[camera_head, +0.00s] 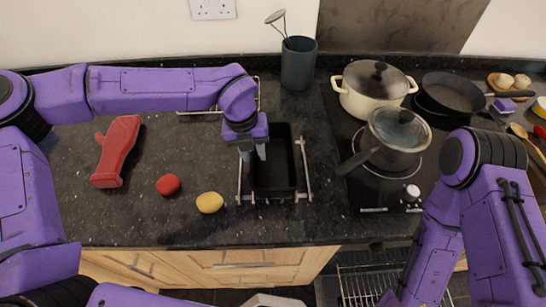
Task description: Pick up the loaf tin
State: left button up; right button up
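The loaf tin (274,183) is a dark rectangular tin standing upright on the worktop, with its long sides running front to back. Metal rails show along its left and right sides. My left gripper (253,155) points down at the tin's left long wall, toward the back. Its two grey fingers look apart, one to each side of that wall's rim, and the left one hides part of the rim. Whether they touch the wall is hard to see. My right arm comes in at the right, and its gripper is out of view.
A red mitt-shaped object (117,150), a red round item (168,185) and a yellow one (210,202) lie left of the tin. A dark utensil pot (298,65) stands behind. A saucepan (397,135), cream pot (374,85) and frying pan (452,92) occupy the hob at right.

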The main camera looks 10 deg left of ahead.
pick_arm(q)
grip_shut()
jog(key=shift+r, duration=0.15)
